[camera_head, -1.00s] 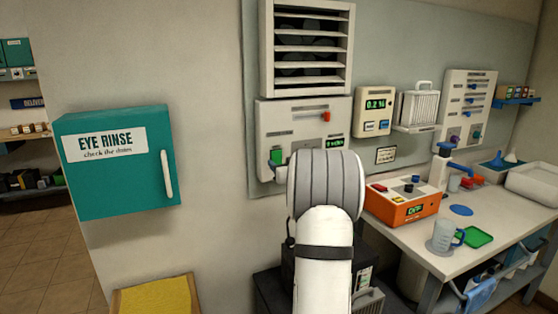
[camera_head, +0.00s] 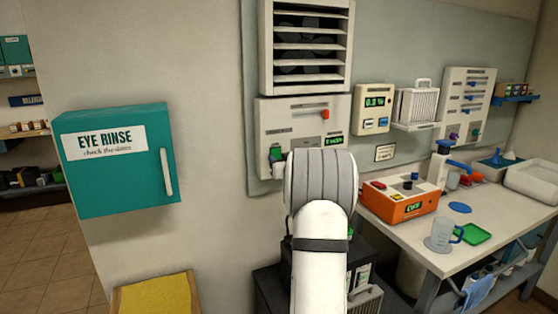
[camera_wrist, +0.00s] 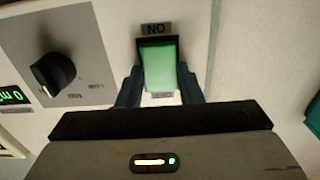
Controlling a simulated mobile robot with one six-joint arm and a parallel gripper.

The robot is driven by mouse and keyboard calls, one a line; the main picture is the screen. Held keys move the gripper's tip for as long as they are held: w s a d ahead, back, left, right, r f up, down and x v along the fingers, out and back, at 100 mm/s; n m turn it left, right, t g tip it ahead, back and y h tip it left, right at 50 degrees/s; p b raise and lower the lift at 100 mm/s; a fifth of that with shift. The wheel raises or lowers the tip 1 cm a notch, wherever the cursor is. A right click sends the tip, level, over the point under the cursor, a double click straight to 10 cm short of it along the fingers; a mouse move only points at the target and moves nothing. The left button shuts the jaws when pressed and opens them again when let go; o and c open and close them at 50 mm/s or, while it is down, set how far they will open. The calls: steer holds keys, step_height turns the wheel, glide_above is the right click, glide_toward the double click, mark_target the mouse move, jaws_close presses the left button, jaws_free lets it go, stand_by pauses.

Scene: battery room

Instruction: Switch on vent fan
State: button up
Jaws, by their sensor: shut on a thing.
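The vent fan (camera_head: 308,48) sits behind white louvres high on the wall. Its white control panel (camera_head: 262,135) is mounted directly below, with an orange-red slider knob (camera_head: 325,115) and a small green-lit display (camera_head: 333,141). The green rocker switch (camera_head: 276,154) is at the panel's lower left. In the wrist view the switch (camera_wrist: 160,62) glows green below an upside-down ON label (camera_wrist: 156,29). My gripper (camera_wrist: 160,88) has a dark finger on each side of the switch and is shut on it. My arm hides most of the gripper in the head view.
A black knob (camera_wrist: 53,73) is beside the switch in the wrist view. A teal eye rinse cabinet (camera_head: 115,190) hangs left. An orange device (camera_head: 398,203) and measuring jug (camera_head: 441,237) stand on the bench (camera_head: 420,240) at right. Dark boxes are below my arm.

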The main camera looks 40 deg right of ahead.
steer(key=shift+f+b, duration=0.3)
steer(key=shift+b, duration=0.6)
steer(key=t+b, duration=0.1)
steer(key=b, duration=0.2)
steer(key=t+b, duration=0.1)
steer(key=b, duration=0.2)
steer(key=shift+f, duration=0.3)
steer(key=shift+r+t+h+b, duration=0.25)
steer(key=shift+t+b, duration=0.25)
steer(key=shift+b, duration=0.6)
steer(key=o, duration=1)
steer(key=shift+c, duration=0.2)
steer(key=b+v, duration=0.1)
steer(key=v, duration=0.7)
